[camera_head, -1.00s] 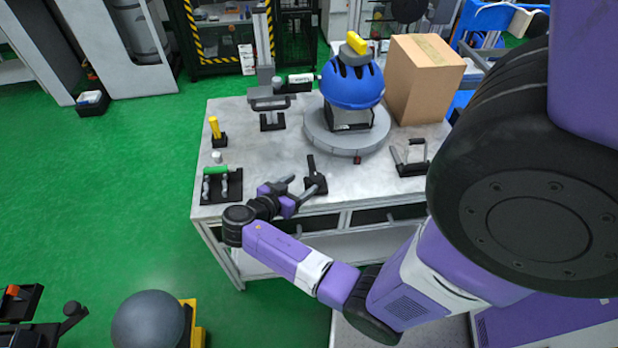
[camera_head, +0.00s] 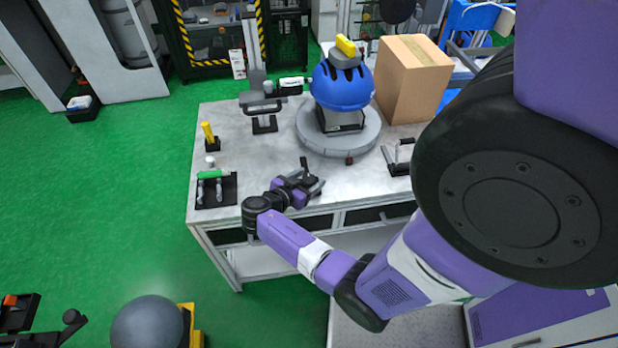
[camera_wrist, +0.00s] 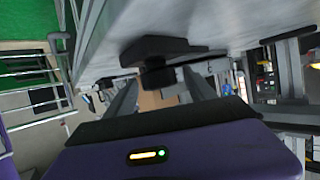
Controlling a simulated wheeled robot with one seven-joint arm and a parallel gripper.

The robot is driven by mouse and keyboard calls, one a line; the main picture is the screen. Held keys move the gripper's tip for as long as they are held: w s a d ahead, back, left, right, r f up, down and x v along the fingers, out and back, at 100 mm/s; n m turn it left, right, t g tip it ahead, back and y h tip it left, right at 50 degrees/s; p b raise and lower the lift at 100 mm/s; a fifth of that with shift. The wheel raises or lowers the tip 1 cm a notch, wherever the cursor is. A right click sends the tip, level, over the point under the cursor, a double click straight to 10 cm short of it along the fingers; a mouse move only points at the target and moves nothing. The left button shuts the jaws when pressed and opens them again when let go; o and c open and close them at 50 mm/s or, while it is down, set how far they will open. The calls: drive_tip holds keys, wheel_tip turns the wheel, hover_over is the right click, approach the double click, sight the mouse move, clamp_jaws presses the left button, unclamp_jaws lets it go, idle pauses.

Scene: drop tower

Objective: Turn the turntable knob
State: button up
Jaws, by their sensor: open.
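The turntable (camera_head: 318,138) is a round grey disc on the workbench, with a blue helmet (camera_head: 342,86) mounted above it. A small dark red knob (camera_head: 349,160) shows at the disc's front edge. A black device with an upright lever (camera_head: 304,164) stands in front of the turntable. My gripper (camera_head: 308,181) is open at this device, near the bench's front edge, and partly hides it. In the wrist view, a black base with a rounded part (camera_wrist: 157,72) lies between and beyond my open fingers (camera_wrist: 162,90). I cannot tell whether they touch it.
A cardboard box (camera_head: 414,78) stands right of the turntable. A black clamp (camera_head: 397,160) is at the right. A green-handled fixture (camera_head: 214,188), a yellow-handled piece (camera_head: 209,136) and a press-like stand (camera_head: 262,112) are at the left. Bare bench (camera_head: 255,160) lies between them.

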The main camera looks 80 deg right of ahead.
drive_tip(key=shift+s+d, duration=0.1)
drive_tip(key=shift+c, duration=0.2)
drive_tip(key=c, duration=1.3)
drive_tip(key=shift+f+n+t+h, duration=0.1)
drive_tip(key=shift+n+t+h, duration=0.2)
drive_tip(key=shift+n+t, duration=0.2)
drive_tip(key=n+t+b, duration=0.1)
drive_tip(key=n+t, duration=0.1)
drive_tip(key=shift+t+h+b, duration=0.3)
drive_tip(key=shift+h, duration=0.1)
drive_tip(key=n+t+b, duration=0.1)
drive_tip(key=n+t, duration=0.4)
drive_tip(key=shift+t, duration=0.3)
drive_tip(key=shift+n+t+y+p, duration=0.5)
drive_tip(key=shift+n+t+p, duration=0.3)
drive_tip(key=shift+n+t, duration=0.65)
drive_tip(key=shift+n+t+p, duration=0.25)
drive_tip(key=shift+t+p, duration=0.05)
drive_tip(key=shift+t, duration=0.05)
drive_tip(key=shift+f+n+t+y+p, duration=0.1)
drive_tip(key=shift+n+t+y+p, duration=1.35)
drive_tip(key=shift+n+t, duration=0.4)
